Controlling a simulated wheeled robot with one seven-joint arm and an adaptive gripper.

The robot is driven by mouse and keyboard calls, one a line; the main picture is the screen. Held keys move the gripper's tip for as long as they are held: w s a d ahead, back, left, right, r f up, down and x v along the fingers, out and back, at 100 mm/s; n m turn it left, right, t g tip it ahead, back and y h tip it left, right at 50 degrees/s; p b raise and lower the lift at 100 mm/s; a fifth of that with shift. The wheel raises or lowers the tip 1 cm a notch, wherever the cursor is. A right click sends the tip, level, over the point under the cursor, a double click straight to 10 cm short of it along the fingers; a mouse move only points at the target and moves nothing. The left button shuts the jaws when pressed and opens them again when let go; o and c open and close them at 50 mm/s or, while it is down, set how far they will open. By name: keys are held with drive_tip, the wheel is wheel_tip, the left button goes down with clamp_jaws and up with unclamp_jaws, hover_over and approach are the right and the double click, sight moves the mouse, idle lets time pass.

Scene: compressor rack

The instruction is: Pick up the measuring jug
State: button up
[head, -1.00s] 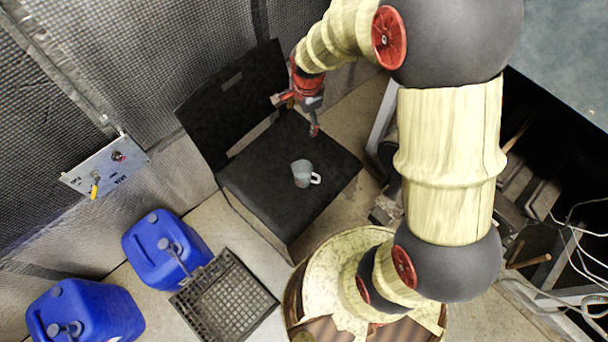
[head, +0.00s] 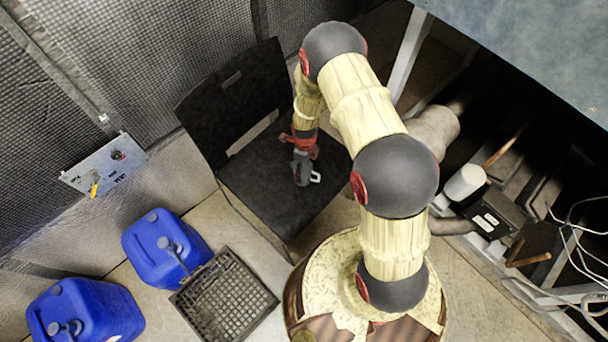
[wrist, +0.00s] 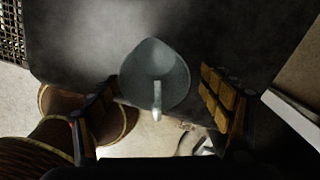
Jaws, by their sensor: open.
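The measuring jug (head: 314,177) stands on the seat of a black chair (head: 248,187). In the head view my gripper (head: 302,168) is right over it and hides most of it; part of its pale handle shows. In the wrist view the grey jug (wrist: 155,75) is seen from above, its spout away from me and its handle toward me. My gripper (wrist: 158,108) is open, with one finger left of the jug and one right of it. The right finger looks close to the jug; I cannot tell whether it touches.
Two blue canisters (head: 165,248) and a black crate (head: 225,300) stand on the floor at left. A control panel (head: 104,165) is on the wall. A rack with a white cylinder (head: 465,182) and cables is at right.

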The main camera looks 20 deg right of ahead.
sight(304, 174)
drive_tip(key=f+b, duration=0.1)
drive_tip(key=f, duration=0.2)
drive_tip(key=f+b, duration=0.1)
drive_tip(key=f, duration=0.1)
drive_tip(key=shift+s+a+f+b, duration=0.2)
drive_tip(key=shift+s+b, duration=0.05)
drive_tip(key=shift+b, duration=0.05)
drive_tip(key=shift+r, duration=0.1)
drive_tip(key=c, duration=0.3)
drive_tip(key=c, duration=1)
